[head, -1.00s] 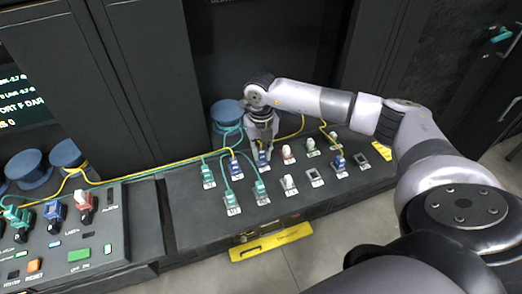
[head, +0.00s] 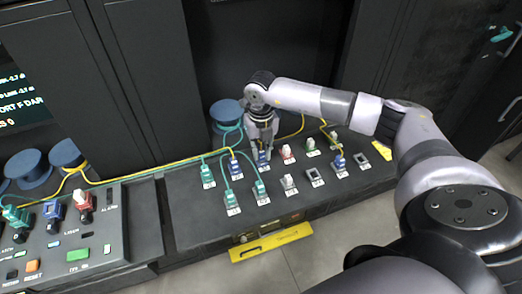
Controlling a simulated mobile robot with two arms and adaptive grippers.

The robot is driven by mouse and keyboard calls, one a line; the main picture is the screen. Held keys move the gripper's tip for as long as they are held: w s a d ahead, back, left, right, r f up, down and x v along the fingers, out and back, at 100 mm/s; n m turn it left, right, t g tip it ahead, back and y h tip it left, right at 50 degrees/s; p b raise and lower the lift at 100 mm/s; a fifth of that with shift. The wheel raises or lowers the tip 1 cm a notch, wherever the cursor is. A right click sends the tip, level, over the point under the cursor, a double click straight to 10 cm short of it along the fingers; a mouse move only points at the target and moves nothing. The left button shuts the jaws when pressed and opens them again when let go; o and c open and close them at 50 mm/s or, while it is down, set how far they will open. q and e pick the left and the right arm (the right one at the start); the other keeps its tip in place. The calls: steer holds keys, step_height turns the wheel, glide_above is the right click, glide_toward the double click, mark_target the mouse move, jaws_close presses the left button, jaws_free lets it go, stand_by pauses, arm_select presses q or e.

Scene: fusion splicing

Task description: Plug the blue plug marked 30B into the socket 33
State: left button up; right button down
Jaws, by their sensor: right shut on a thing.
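My right gripper (head: 262,143) points down over the back row of the socket panel (head: 195,225) and is shut on a blue plug (head: 263,158). The plug is at a socket there; I cannot tell how deep it sits. Other blue plugs stand in the back row (head: 236,167) and at the right of the front row (head: 339,163). Two empty grey sockets show in the front row, one left of that blue plug (head: 315,177) and one right of it (head: 361,160). The labels are too small to read, so I cannot tell 30B or 33. My left gripper is out of view.
Green plugs (head: 208,176) with cables stand at the panel's left. White (head: 290,183) and red (head: 288,153) plugs stand nearby. Yellow cables run across the back. A control box (head: 70,240) is at the left, and a blue spool (head: 227,112) stands behind the panel.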

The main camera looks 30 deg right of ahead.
steer(key=shift+f+b, duration=0.4)
steer(key=shift+f, duration=0.15)
steer(key=c, duration=1.5)
jaws_free()
steer(key=shift+o, duration=0.2)
steer(key=shift+r, duration=0.1)
steer(key=shift+r, duration=0.15)
step_height(320, 180, up, 12)
steer(key=shift+f, duration=0.2)
